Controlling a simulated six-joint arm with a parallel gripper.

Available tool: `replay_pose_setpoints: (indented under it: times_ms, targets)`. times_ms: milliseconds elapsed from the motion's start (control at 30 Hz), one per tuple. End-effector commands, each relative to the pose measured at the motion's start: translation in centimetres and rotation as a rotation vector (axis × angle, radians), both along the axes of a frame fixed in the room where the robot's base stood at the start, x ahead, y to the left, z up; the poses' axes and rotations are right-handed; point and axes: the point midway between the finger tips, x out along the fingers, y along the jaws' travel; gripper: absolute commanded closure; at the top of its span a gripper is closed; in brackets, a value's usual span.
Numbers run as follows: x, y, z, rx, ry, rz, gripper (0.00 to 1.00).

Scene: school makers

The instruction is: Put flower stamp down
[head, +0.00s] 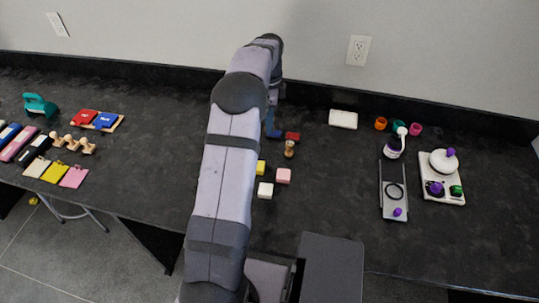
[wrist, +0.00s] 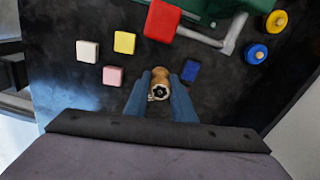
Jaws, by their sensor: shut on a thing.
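The flower stamp (wrist: 159,87) is a small wooden piece with a dark end bearing a pale flower-like mark, facing the wrist camera. It sits between the two blue fingers of my gripper (wrist: 160,80), which is shut on it. In the head view the wooden stamp (head: 289,149) shows just right of my arm. I cannot tell whether it touches the black table. My arm hides much of the gripper in the head view.
Red (wrist: 162,20), yellow (wrist: 124,42), white (wrist: 87,51), pink (wrist: 113,75) and blue (wrist: 190,71) blocks lie nearby. Bare table lies between stamp and grey frame (head: 393,190).

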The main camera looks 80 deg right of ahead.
Motion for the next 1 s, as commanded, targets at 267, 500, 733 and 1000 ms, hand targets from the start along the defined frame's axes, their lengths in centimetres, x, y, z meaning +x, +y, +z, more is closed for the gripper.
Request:
replay_pose_setpoints:
  times_ms: [267,500,733,1000]
  targets:
    - [-0.1,0.1,-1.1,0.002,0.000,-0.009,1.00]
    - [-0.1,0.1,-4.7,0.003,0.000,-0.007,1.00]
    - [-0.1,0.0,-6.3,-0.001,0.000,-0.006,1.00]
    - [-0.1,0.1,-7.6,0.002,0.000,-0.006,1.00]
